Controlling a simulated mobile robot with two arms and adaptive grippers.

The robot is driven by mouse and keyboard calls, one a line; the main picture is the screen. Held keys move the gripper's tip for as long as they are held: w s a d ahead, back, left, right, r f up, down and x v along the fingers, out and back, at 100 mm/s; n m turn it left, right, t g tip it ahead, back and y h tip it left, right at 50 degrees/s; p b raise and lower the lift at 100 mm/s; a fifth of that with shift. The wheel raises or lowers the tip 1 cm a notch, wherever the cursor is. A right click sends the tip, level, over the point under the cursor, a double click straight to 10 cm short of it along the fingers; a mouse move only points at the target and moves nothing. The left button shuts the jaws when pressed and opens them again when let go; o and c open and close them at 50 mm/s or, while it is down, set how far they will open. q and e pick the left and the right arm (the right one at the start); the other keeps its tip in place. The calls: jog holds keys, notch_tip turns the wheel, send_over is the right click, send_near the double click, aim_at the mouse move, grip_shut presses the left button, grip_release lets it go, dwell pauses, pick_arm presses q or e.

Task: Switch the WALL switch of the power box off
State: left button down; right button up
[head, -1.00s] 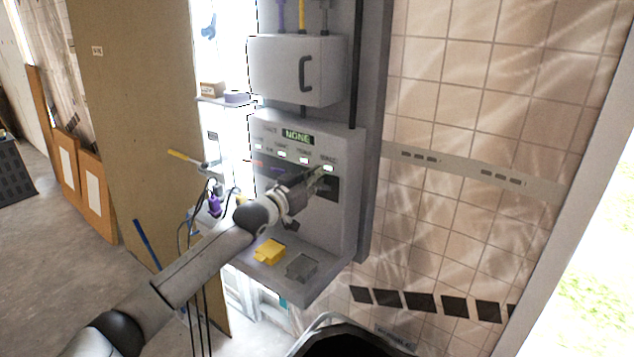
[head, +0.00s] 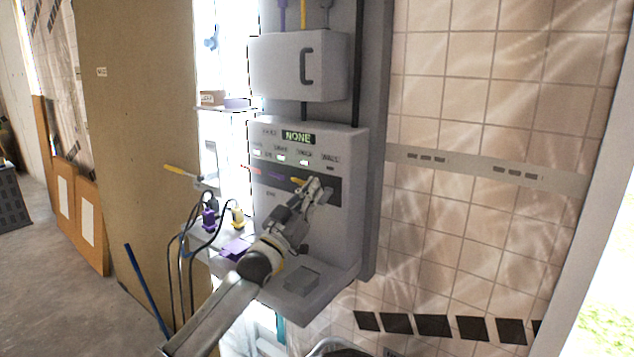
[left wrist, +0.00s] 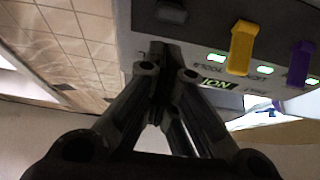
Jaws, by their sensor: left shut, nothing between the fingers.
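The power box (head: 345,230) is a grey panel with a "NONE" display, a row of indicator lights and a dark strip of coloured switches. The WALLS label (head: 330,157) is at the right end, and its light (head: 330,168) looks dark, while the other lights glow. My left gripper (head: 316,186) is shut and empty, in front of the strip's right end. In the left wrist view, its fingertips (left wrist: 165,50) are just below a dark switch (left wrist: 172,11), the WALL one; whether they touch cannot be told. Yellow (left wrist: 240,46) and purple (left wrist: 302,62) switches stand beside it.
A grey cabinet (head: 290,68) with a handle is above the box. Cables and plugs (head: 208,216) stand at the left. A tiled wall (head: 450,220) is on the right.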

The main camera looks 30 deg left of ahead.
pick_arm(q)
jog(key=v, duration=1.2)
dwell(0.4)
